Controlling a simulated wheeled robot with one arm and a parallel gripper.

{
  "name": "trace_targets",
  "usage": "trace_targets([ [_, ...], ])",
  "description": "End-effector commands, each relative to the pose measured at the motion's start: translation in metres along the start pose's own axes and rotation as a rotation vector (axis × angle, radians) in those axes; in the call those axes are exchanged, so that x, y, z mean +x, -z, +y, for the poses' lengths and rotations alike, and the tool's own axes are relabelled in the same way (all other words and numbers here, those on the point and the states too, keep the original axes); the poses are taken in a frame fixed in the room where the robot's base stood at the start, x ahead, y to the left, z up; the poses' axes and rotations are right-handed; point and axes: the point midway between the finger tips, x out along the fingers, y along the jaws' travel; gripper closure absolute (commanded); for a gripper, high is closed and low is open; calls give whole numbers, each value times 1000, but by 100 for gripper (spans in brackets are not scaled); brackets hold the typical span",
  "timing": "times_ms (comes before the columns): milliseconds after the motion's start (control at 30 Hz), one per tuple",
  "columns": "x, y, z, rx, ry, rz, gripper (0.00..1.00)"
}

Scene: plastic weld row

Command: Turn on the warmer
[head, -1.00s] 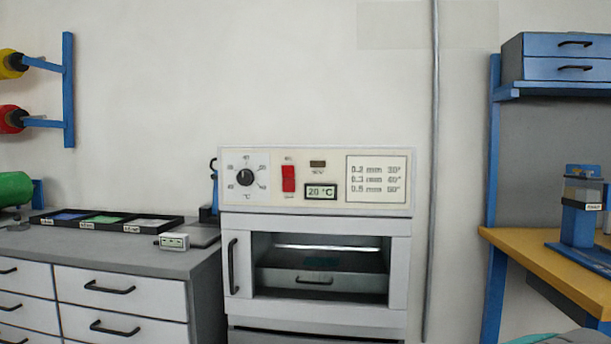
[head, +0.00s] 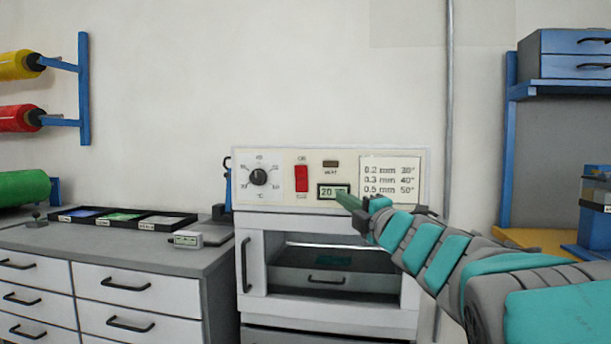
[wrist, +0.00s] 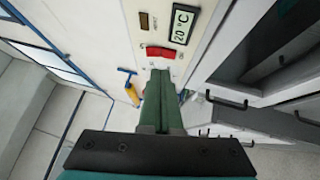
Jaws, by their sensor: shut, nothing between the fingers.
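The warmer (head: 222,222) is a white cabinet with a cream control panel on top and a window door showing a drawer inside. Its red rocker switch (head: 302,179) sits between a black dial (head: 258,177) and a small display (head: 328,192) whose visible part reads 20; the lamp window (head: 330,164) above looks dark. In the wrist view the red switch (wrist: 161,52) and the display (wrist: 181,24) reading 20 °C lie just beyond my fingertips. My gripper (head: 345,199) is shut and empty, its green fingers in front of the panel, overlapping the display's right side. I cannot tell whether it touches anything.
A grey-topped drawer cabinet (head: 130,312) stands left of the warmer, with a tray of coloured sheets (head: 62,215) and a small labelled block (head: 187,239). A blue shelf rack (head: 509,140) and yellow bench stand at right. A temperature chart (head: 391,178) is on the panel.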

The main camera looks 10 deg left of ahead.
Motion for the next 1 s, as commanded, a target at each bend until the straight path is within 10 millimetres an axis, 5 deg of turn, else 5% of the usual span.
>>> trace_targets([
  [200,10,30,9,-80,-42,127,100],
  [667,14,34,9,-85,-45,138,100],
  [1000,58,41,12,-84,-45,140,100],
])
